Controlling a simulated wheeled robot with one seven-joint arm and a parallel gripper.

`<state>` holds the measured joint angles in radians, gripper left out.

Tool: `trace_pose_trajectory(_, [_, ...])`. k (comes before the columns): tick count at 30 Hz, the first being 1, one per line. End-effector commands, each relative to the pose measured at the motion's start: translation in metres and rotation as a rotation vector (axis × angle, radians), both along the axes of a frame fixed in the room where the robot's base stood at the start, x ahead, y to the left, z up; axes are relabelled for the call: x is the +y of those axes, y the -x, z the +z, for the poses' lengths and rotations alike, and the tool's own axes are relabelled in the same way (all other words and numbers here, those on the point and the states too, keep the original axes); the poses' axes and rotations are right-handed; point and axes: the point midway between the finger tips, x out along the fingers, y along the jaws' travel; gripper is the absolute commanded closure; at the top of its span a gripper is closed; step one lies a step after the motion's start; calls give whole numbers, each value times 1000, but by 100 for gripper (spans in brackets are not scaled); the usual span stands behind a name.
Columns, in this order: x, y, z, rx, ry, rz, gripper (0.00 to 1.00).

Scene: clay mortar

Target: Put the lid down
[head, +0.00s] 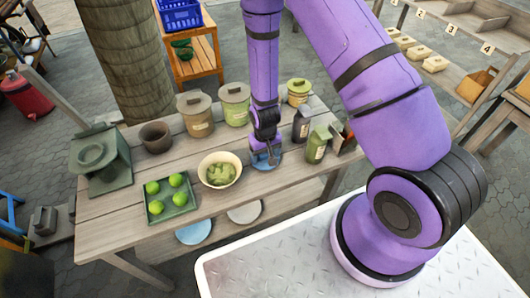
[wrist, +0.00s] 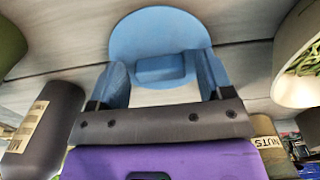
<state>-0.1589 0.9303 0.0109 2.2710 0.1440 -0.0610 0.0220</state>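The lid (wrist: 160,30) is a round blue disc with a block-like blue handle (wrist: 160,68) in its middle. In the head view the lid (head: 273,164) is at the tabletop, between the bowl and the dark bottle, partly hidden by my gripper (head: 265,148). In the wrist view my gripper's two blue fingers (wrist: 160,72) stand on either side of the handle, close against it, and look shut on it. The lid looks about level and very near the wood; I cannot tell whether it touches.
The cream bowl (head: 237,163) of green pieces is close left of the lid. The dark bottle (head: 301,125) and green jar (head: 317,146) stand close right. Lidded pots (head: 235,105) line the back. A green tray (head: 183,210) with limes is at the left front of the wooden table (head: 120,233).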

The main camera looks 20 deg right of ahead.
Motion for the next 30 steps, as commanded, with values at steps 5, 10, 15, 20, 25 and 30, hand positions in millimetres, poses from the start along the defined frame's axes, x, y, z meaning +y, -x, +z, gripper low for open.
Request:
trace_pose_trajectory(5, [0, 0, 1, 0, 0, 0, 26])
trace_pose_trajectory(10, [0, 0, 11, -1, 0, 0, 26])
trace_pose_trajectory(15, [0, -1, 36, -4, -1, 1, 26])
trace_pose_trajectory(20, [0, -1, 63, -3, -1, 1, 26])
trace_pose_trajectory(25, [0, -1, 90, -4, 0, 0, 26])
trace_pose_trajectory(30, [0, 0, 110, -1, 0, 0, 26])
